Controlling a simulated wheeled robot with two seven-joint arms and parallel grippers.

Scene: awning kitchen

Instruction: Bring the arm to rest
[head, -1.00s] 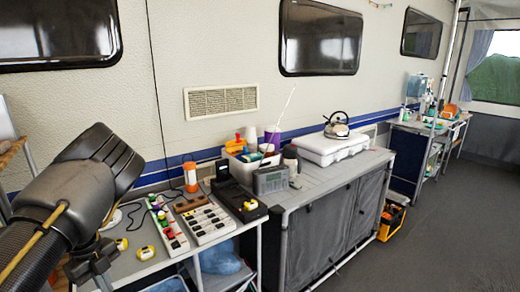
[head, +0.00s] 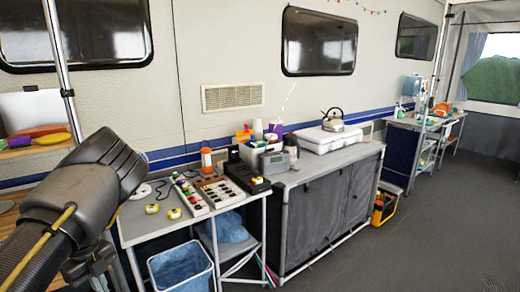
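My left arm (head: 85,190) comes in from the left, bent, with its dark elbow part in front of the left end of the work table. A dark part that looks like my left gripper (head: 92,262) shows below it near the bottom edge. It is small and partly hidden, so I cannot tell whether its fingers are open or shut. I see nothing held in it. My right arm and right gripper are out of view.
A metal-framed table (head: 135,228) holds power strips (head: 190,196) and yellow items. A blue bin (head: 180,272) stands below. A grey cabinet (head: 325,215) carries a white case (head: 328,140) and kettle (head: 333,120). A wooden shelf (head: 35,148) is at left. The floor at right is clear.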

